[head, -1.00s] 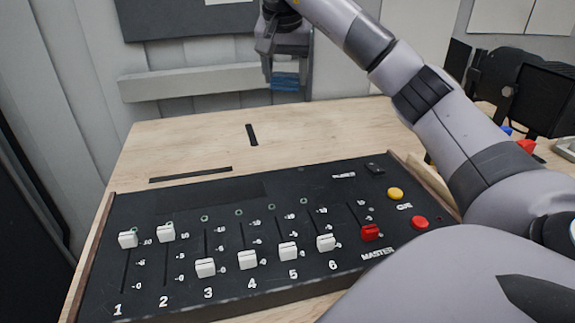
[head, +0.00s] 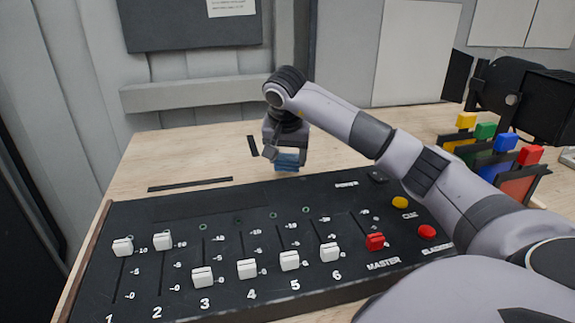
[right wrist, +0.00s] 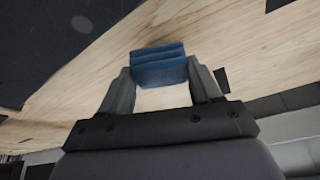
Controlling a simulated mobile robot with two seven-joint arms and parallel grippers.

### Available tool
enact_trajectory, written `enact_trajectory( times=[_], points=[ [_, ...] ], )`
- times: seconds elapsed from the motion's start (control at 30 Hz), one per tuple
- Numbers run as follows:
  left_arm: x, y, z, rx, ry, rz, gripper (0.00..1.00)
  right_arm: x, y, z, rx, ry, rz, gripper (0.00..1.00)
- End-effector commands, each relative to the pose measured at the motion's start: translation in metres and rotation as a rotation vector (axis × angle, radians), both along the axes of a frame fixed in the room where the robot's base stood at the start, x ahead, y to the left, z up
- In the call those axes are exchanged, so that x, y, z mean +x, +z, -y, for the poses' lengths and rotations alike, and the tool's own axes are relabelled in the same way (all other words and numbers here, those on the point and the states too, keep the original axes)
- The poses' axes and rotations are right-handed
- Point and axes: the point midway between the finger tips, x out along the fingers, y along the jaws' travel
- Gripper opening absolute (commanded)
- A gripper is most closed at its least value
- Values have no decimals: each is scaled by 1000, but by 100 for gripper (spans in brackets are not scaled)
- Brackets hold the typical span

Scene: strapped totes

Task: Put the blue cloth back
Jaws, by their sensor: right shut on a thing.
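The blue cloth (head: 287,161) is a small folded pad between the fingers of my right gripper (head: 286,153). The right gripper is shut on it and points down, just behind the back edge of the black slider console in the head view. The right wrist view also shows the cloth (right wrist: 160,66) spanning the two fingertips, with wooden tabletop behind it. I cannot tell whether the cloth touches the table. My left gripper is not in view.
The console (head: 215,205) with white sliders fills the front of the wooden table (head: 190,150). Black strips (head: 190,185) lie behind it. At the right stand coloured upright panels (head: 520,185) with yellow, green, blue and red tabs, near a black lamp (head: 505,95). The back left tabletop is mostly clear.

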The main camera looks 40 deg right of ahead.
Motion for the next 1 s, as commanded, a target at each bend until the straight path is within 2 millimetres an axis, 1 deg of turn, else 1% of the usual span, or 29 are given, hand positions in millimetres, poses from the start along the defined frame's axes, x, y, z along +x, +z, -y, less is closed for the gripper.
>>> enact_trajectory(
  times=[0.03,0.17,0.57,0.6,0.67,1.0],
  points=[
    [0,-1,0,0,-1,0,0,-1,-10,0,0,0,-4,38],
    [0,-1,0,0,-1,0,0,0,-23,0,1,0,-2,38],
    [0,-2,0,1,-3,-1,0,0,-28,0,1,0,-1,38],
    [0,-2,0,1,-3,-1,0,0,-28,0,1,0,0,69],
    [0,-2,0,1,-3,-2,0,0,-28,0,1,0,-1,88],
    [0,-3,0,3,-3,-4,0,0,-25,0,1,0,0,88]
  ],
)
